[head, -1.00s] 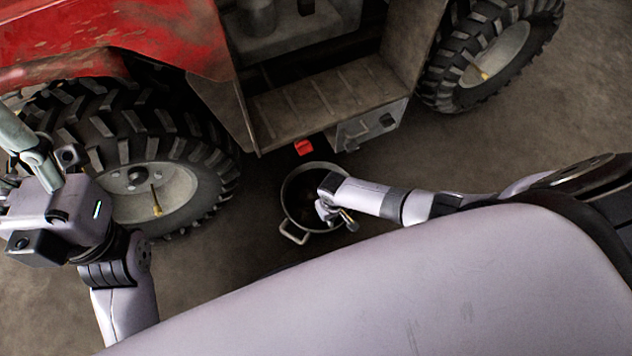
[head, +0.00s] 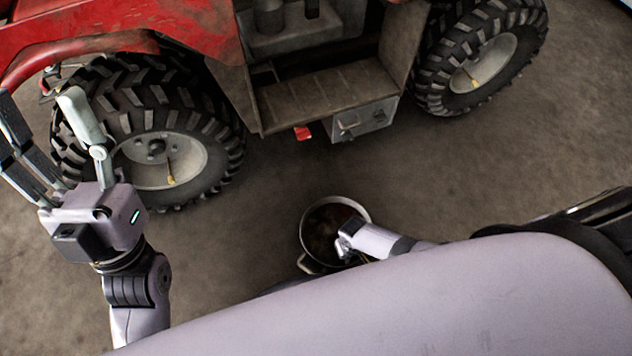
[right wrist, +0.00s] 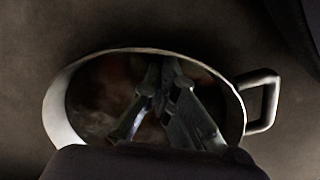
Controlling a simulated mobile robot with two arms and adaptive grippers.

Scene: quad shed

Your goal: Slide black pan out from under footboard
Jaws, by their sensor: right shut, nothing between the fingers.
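The pan (head: 322,210), dark inside with a pale rim, stands on the floor clear of the quad's footboard (head: 325,95), with bare floor between them. A loop handle (head: 308,264) shows at its near left side. My right gripper (right wrist: 165,75) reaches into the pan's opening; its fingers are shut with nothing between them. Whether they touch the pan's inner wall I cannot tell. In the right wrist view the pan's rim (right wrist: 58,110) surrounds the fingers and a handle (right wrist: 268,100) sticks out at right. My left gripper (head: 45,125) is raised, open and empty, in front of the left wheel.
The red quad stands behind, with a left wheel (head: 160,160) and a right wheel (head: 480,70). A grey box (head: 365,120) and a small red piece (head: 303,133) sit below the footboard's edge. The floor (head: 500,160) around the pan is clear.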

